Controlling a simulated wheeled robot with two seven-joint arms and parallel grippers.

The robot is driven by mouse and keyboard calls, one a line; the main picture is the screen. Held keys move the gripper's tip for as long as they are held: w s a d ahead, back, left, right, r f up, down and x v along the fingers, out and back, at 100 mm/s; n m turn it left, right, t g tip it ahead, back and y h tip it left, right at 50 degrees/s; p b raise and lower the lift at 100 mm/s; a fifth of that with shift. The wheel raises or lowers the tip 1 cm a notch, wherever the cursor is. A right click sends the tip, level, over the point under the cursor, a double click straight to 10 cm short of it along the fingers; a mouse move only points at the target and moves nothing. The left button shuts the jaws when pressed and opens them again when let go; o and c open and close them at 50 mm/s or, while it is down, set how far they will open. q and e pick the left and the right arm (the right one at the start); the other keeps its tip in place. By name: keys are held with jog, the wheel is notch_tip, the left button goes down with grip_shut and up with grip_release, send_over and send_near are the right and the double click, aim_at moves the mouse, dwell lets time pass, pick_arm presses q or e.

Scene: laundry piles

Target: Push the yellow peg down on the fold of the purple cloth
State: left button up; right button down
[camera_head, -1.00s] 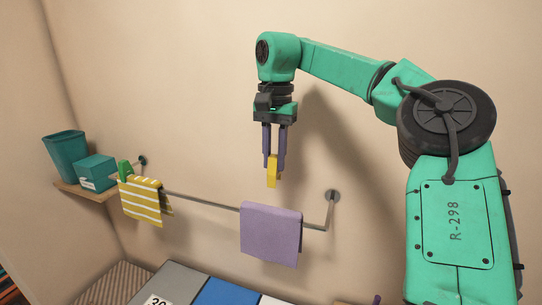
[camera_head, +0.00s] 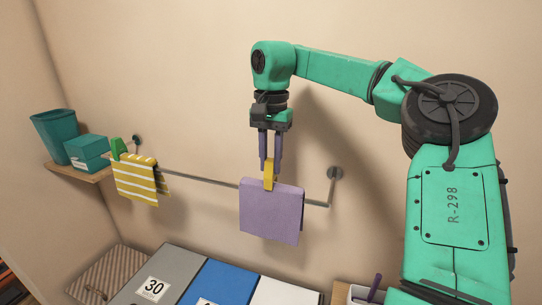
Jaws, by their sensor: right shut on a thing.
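The purple cloth (camera_head: 271,213) hangs folded over a grey rail on the wall. My right gripper (camera_head: 270,164) points down above the cloth's top fold. It is shut on the yellow peg (camera_head: 269,174), held upright between its fingers. The peg's lower end is at the fold and looks to overlap its top edge. I cannot tell how far it sits over the fold. My left gripper is not in view.
The rail (camera_head: 205,179) runs between wall mounts. A shelf (camera_head: 78,173) holds a teal bin (camera_head: 54,136) and box (camera_head: 87,152). Coloured bins (camera_head: 215,285) stand below.

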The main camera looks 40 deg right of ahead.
jog(key=shift+f, duration=0.2)
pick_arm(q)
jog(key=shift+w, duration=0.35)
pick_arm(e)
jog(key=shift+s, duration=0.1)
jog(key=shift+f, duration=0.1)
jog(key=shift+f, duration=0.45)
jog(key=c, duration=0.6)
grip_release()
jog(key=shift+r, duration=0.1)
